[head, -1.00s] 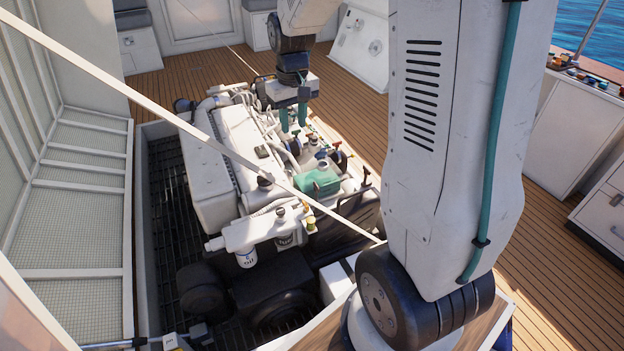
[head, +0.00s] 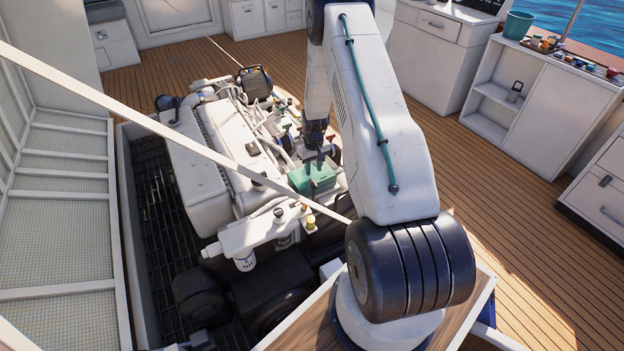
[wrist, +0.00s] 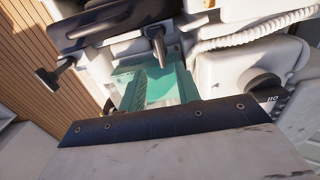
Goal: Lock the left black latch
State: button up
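My gripper (wrist: 160,75) shows its two teal fingers apart in the wrist view, with nothing held between them. A pale green box (wrist: 158,90) shows behind the gap. Two black latch-like handles are in the wrist view: one upright handle (wrist: 157,42) just beyond the fingertips, and a T-shaped one (wrist: 48,80) to the left, apart from the fingers. I cannot tell which is the left latch. In the head view my gripper (head: 318,160) is low over the engine by the green box (head: 312,180); its fingers are hard to make out and no latch shows clearly.
The white engine (head: 215,165) sits in a sunken bay with a dark grating (head: 160,230). A white strut (head: 130,100) crosses diagonally in front of it. A ribbed white hose (wrist: 245,38) and a black bar (wrist: 110,22) are close to my gripper. Wooden deck (head: 430,140) is open at the right.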

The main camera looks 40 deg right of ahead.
aim_at(314, 182)
notch_tip(314, 182, down, 6)
jog(key=shift+f, duration=0.2)
grip_shut()
